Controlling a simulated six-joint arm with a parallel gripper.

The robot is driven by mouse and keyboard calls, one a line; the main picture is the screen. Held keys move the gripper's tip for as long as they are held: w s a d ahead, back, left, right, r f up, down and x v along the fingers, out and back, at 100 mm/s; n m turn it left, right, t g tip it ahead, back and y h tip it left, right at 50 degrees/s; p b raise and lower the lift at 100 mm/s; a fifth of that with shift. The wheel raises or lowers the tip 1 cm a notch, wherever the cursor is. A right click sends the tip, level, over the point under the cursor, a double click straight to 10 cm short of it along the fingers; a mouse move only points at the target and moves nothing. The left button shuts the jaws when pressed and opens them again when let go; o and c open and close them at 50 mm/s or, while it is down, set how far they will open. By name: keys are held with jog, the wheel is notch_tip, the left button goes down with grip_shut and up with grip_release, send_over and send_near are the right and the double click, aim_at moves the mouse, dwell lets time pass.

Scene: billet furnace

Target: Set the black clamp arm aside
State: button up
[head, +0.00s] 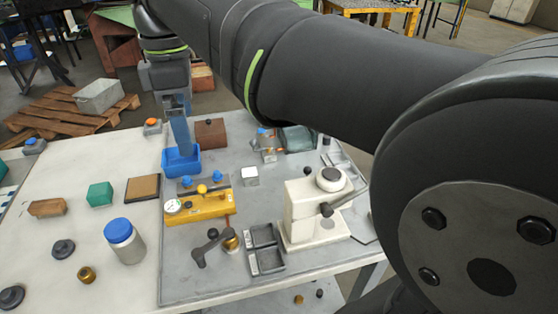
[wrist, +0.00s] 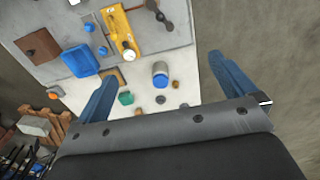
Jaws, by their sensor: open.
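A dark, crank-shaped clamp arm (head: 211,247) lies by a brass post (head: 231,241) in front of the yellow fixture (head: 197,208), on the grey board. In the wrist view it shows as a dark piece (wrist: 159,12) at the top edge, partly cut off. My gripper (head: 180,138) is above the blue bin (head: 182,162), well behind and left of the clamp arm. Its two blue fingers stand wide apart in the wrist view (wrist: 165,88), with nothing held between them. In the head view only one finger shows clearly.
A cream machine with a lever (head: 302,210) and a dark two-part tray (head: 264,250) stand right of the clamp arm. A blue-lidded jar (head: 125,240) stands to its left. The white table (head: 165,286) has free room at the front left.

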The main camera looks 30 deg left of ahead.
aim_at(212, 229)
jog(key=shift+c, duration=1.1)
jog(key=shift+m+g+h, duration=0.7)
jog(key=shift+g, duration=0.1)
jog(key=f, duration=0.4)
jog(key=w+a+f, duration=0.1)
jog(key=f, duration=0.3)
jog(key=w+a+f, duration=0.1)
jog(key=f, duration=0.3)
jog(key=shift+w+a+f, duration=0.15)
jog(key=shift+w+f, duration=0.05)
jog(key=c, duration=1)
jog(key=shift+o, duration=0.2)
jog(key=s+f, duration=0.1)
jog(key=f, duration=0.4)
jog(key=d+f, duration=0.1)
jog(key=f, duration=0.5)
jog(key=s+d+f, duration=0.1)
jog(key=f, duration=0.5)
jog(key=shift+s+f, duration=0.15)
jog(key=shift+s, duration=0.15)
grip_shut()
